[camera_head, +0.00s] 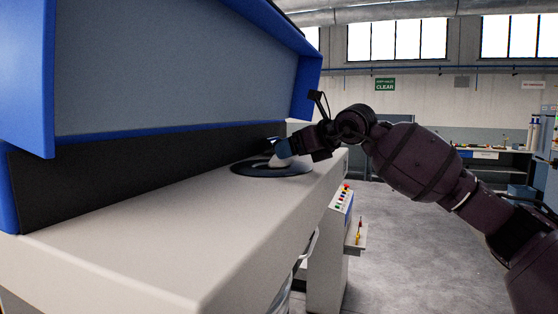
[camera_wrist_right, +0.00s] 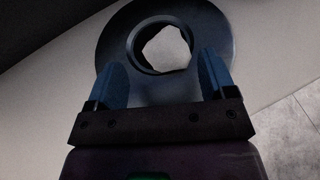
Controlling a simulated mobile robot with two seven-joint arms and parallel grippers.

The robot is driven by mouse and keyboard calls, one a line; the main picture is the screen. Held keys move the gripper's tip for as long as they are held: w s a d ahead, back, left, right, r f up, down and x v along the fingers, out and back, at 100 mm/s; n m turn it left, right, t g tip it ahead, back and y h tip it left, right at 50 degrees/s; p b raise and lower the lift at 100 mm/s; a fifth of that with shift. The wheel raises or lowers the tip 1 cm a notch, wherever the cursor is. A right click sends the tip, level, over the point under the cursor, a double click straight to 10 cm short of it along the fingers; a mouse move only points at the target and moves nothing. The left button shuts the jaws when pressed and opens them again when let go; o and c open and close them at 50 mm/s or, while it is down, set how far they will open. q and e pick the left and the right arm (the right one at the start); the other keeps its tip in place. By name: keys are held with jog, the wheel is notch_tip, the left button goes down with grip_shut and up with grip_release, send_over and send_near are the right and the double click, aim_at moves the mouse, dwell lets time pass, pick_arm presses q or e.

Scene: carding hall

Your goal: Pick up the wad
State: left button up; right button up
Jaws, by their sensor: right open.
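The wad (camera_head: 283,149) is a small pale lump at the dark round ring (camera_head: 262,170) on the machine's light ledge. In the right wrist view the wad (camera_wrist_right: 166,48) shows pale and angular inside the opening of the dark ring (camera_wrist_right: 112,42). My right gripper (camera_head: 279,151) is just above the ring, beside the wad, and partly overlaps it in the head view. In the wrist view its blue fingers (camera_wrist_right: 163,72) are spread wide with nothing between their tips; the wad lies beyond them. Whether a finger touches the wad cannot be told. My left gripper is not in view.
The light ledge (camera_head: 130,255) is bare in front of the ring. A blue-edged grey panel (camera_head: 180,70) overhangs it. A control box with coloured buttons (camera_head: 341,198) stands to the right of the ledge. Open floor (camera_head: 400,240) and a far workbench (camera_head: 490,152) lie beyond.

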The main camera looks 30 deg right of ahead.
aim_at(280, 162)
jog(key=shift+w+f, duration=0.2)
jog(key=shift+w, duration=0.2)
jog(key=p+x, duration=0.1)
jog(key=x, duration=0.3)
jog(key=shift+w+d+f+p, duration=0.1)
jog(key=shift+w+f+p, duration=0.1)
jog(key=shift+f+p, duration=0.2)
jog(key=shift+c, duration=0.2)
jog(key=c, duration=0.8)
